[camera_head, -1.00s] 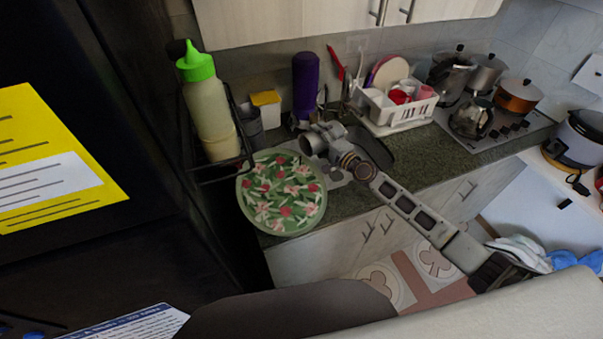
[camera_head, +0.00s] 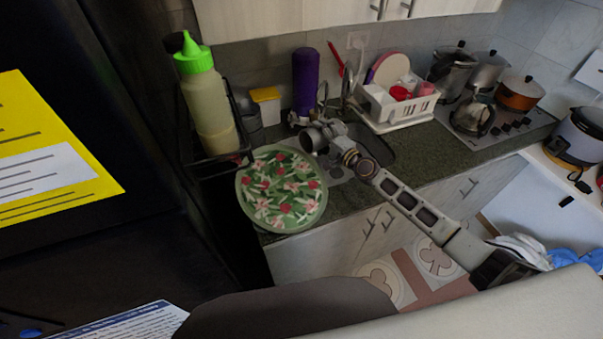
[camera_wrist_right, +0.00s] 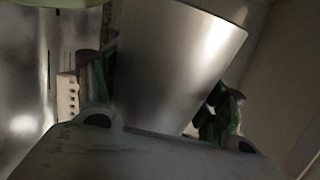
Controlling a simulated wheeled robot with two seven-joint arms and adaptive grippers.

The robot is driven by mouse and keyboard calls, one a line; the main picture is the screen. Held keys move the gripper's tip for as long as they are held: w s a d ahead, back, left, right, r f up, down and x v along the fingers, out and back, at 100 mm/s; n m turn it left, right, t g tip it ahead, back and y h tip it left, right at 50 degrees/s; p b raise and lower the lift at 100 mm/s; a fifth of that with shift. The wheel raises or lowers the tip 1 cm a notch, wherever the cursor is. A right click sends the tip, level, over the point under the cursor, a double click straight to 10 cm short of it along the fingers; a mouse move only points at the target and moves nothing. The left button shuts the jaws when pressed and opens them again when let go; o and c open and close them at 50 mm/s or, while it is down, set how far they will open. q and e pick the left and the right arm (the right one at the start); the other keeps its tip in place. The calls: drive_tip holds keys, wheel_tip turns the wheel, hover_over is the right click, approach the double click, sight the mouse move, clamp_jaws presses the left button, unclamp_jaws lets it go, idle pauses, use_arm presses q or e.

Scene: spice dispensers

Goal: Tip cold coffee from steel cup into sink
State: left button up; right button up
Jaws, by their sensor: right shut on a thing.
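The steel cup (camera_wrist_right: 178,62) is held between the green-padded fingers of my right gripper (camera_wrist_right: 158,105) in the right wrist view. In the head view, the cup (camera_head: 308,141) lies tipped on its side at the end of my right gripper (camera_head: 326,134), its round end toward the left. The gripper is over the counter at the left part of the sink (camera_head: 378,146), whose dark basin shows behind my arm. The coffee cannot be seen. My left gripper is out of view.
A green patterned round tray (camera_head: 282,190) is just left of the gripper. A purple bottle (camera_head: 305,80), a faucet (camera_head: 347,88) and a white dish rack (camera_head: 400,108) stand behind. A green-capped bottle (camera_head: 208,105) is at left. Pots are on the stove (camera_head: 500,125) at right.

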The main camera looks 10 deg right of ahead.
drive_tip(key=shift+w+d+f+m+b, duration=0.1)
drive_tip(key=shift+d+f+m+b, duration=0.05)
drive_tip(key=shift+f+m+b, duration=0.3)
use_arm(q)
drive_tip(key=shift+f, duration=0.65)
use_arm(e)
drive_tip(key=shift+r, duration=0.1)
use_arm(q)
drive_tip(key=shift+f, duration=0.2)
use_arm(e)
drive_tip(key=shift+d, duration=0.1)
